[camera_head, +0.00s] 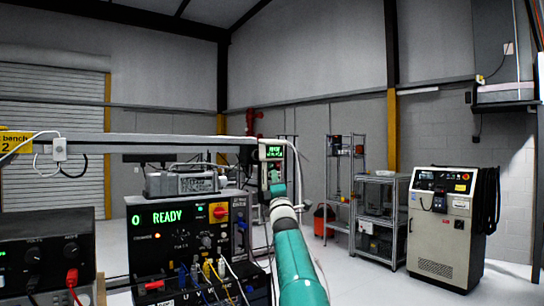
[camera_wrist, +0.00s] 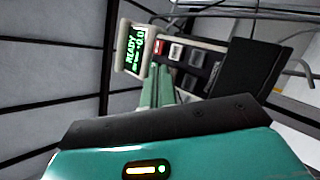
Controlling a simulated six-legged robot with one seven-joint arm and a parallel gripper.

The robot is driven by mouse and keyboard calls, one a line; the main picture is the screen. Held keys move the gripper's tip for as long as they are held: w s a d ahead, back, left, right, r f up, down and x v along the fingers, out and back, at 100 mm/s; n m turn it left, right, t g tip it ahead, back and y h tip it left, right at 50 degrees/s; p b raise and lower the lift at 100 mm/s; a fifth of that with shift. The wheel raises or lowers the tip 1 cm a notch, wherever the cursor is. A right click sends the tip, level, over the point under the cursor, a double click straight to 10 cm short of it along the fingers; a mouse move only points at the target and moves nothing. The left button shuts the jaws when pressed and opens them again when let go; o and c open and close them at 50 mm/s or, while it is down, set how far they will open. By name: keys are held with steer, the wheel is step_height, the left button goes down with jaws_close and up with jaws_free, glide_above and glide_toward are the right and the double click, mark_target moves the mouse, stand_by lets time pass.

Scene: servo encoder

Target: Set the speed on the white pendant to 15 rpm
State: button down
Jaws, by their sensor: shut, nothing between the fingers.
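The white pendant (camera_head: 271,152) hangs from the end of the horizontal rail in the head view, its small screen lit green. In the wrist view the pendant (camera_wrist: 122,62) is tilted. Its screen shows READY and a smaller line that looks like +0.0. Beside the screen is a row of buttons: a red one (camera_wrist: 160,47), a grey one (camera_wrist: 176,52) and a dark one (camera_wrist: 195,58). My gripper (camera_wrist: 157,75) is shut and empty, its teal fingers pointing at the pendant near the buttons. I cannot tell whether they touch. In the head view my arm covers the pendant's lower part.
A black control box (camera_head: 150,240) with a green READY display, a red knob and plugged cables stands left of my arm. A dark power supply (camera_head: 40,255) is at far left. Metal shelves (camera_head: 380,215) and a beige cabinet (camera_head: 440,240) stand right, with open floor before them.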

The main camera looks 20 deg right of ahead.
steer(key=shift+s+d, duration=0.1)
steer(key=shift+s, duration=0.4)
stand_by(0.3)
steer(key=s+d, duration=0.1)
steer(key=s, duration=0.5)
stand_by(0.4)
steer(key=shift+d, duration=0.1)
stand_by(0.4)
